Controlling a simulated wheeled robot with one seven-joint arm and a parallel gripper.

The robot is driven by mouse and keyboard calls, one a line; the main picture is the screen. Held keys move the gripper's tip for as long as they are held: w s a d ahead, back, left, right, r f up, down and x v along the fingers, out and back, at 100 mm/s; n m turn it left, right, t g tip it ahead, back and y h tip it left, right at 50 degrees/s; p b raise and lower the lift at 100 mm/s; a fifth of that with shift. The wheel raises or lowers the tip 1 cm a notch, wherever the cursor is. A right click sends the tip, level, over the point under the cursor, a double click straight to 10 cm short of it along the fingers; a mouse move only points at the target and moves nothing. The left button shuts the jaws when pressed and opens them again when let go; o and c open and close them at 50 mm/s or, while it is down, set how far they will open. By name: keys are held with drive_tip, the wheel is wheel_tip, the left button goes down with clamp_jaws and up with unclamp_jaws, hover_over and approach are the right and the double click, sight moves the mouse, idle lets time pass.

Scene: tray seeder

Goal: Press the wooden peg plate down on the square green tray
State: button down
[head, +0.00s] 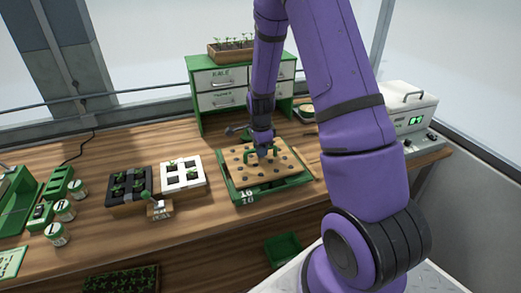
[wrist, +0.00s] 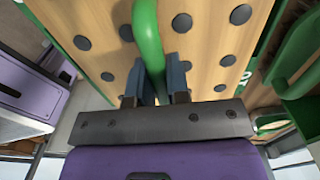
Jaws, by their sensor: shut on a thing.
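The wooden peg plate (head: 236,158) is a light board with dark round pegs and a green handle on top. In the head view it is over the square green tray (head: 233,195), roughly lined up with it; whether it touches the tray I cannot tell. My gripper (head: 262,151) is above the plate's middle, shut on the green handle (wrist: 149,40). In the wrist view the gripper fingers (wrist: 160,85) close around the handle, and the plate (wrist: 200,45) fills the middle of the picture. The tray's inside is hidden under the plate.
A black pot tray (head: 128,186) and a white pot tray (head: 182,175) with seedlings stand to the left. A green drawer cabinet (head: 197,100) stands behind. A white device (head: 408,105) is at the right. A green bin (head: 283,248) sits below the bench front.

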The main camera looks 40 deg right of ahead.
drive_tip(key=shift+f, duration=0.45)
idle(1.4)
drive_tip(key=shift+r, duration=0.1)
drive_tip(key=shift+r, duration=4.45)
drive_tip(key=shift+s, duration=0.1)
